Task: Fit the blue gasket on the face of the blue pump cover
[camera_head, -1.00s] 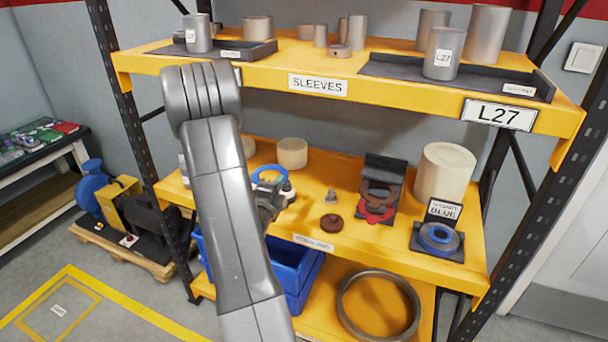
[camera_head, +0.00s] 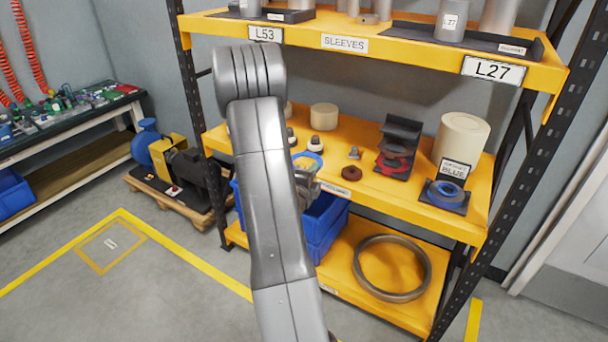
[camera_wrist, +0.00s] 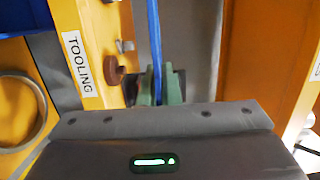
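The blue gasket (camera_wrist: 154,35) is a thin ring, seen edge-on in the wrist view between the green fingers of my gripper (camera_wrist: 158,88). My gripper is shut on it. In the head view the gasket (camera_head: 308,155) stands out beyond my gripper (camera_head: 306,172), in front of the middle shelf, and yellow shows through its opening. A round blue part (camera_head: 446,190), seemingly the blue pump cover, lies on a black base at the right end of that shelf, beside a sign reading BLUE. My gripper is well to its left and apart from it.
Red rings on a black stand (camera_head: 400,135), a brown knob (camera_head: 352,173) and a cream cylinder (camera_head: 463,138) share the middle shelf. The sleeves shelf (camera_head: 390,50) hangs above. A blue bin (camera_head: 325,225) and a large metal ring (camera_head: 392,268) are below.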

